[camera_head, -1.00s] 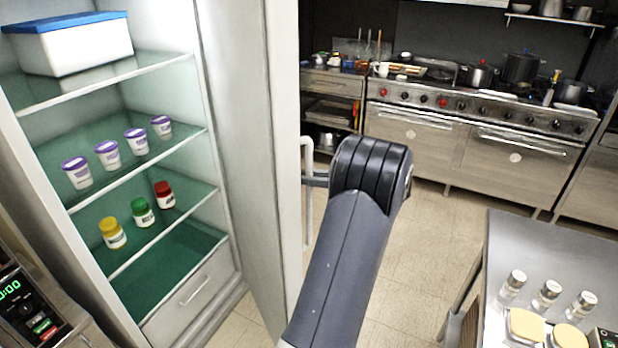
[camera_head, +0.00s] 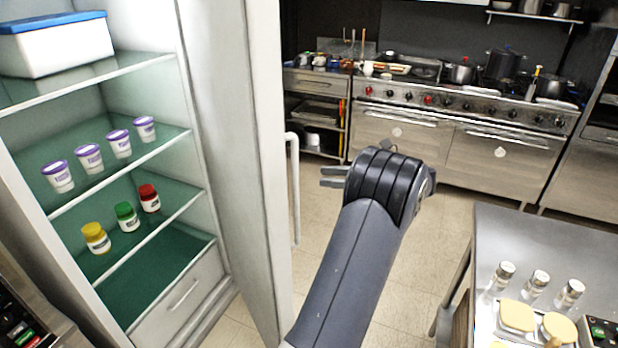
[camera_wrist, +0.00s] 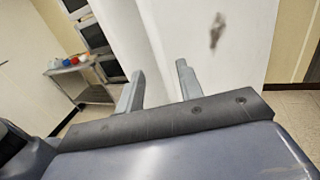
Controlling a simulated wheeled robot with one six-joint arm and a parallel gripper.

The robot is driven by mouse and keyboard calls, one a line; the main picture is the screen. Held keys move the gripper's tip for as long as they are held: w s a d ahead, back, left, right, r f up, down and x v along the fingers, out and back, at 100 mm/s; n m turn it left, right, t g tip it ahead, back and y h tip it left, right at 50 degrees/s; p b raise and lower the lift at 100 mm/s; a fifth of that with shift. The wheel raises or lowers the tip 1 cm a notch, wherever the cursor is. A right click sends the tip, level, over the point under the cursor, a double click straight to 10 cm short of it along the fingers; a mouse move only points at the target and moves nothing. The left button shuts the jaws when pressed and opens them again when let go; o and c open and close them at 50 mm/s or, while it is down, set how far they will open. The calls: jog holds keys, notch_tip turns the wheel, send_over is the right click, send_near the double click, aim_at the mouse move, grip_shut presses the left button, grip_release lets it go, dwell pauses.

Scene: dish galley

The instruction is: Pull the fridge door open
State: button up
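The fridge door (camera_head: 235,130) stands wide open in the head view, with its edge towards me and the shelves beside it in full view. Its pale vertical handle (camera_head: 294,190) is on the door's outer side, right of the door edge. My gripper (camera_head: 325,177) is to the right of the handle, with a gap between them. In the wrist view the two fingers of my gripper (camera_wrist: 160,70) are apart with nothing between them. A white panel (camera_wrist: 245,45) lies beyond them, probably the door's outer face; the handle is not visible there.
The fridge shelves hold a blue-lidded box (camera_head: 62,46), purple-lidded cups (camera_head: 90,158) and jars (camera_head: 127,215). A steel table (camera_head: 560,245) with shakers is at the right. Stoves (camera_head: 460,150) line the back. Tiled floor between is clear.

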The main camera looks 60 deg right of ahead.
jog(key=p+v, duration=0.2)
jog(key=p, duration=0.1)
jog(key=shift+r, duration=0.2)
jog(key=shift+f, duration=0.1)
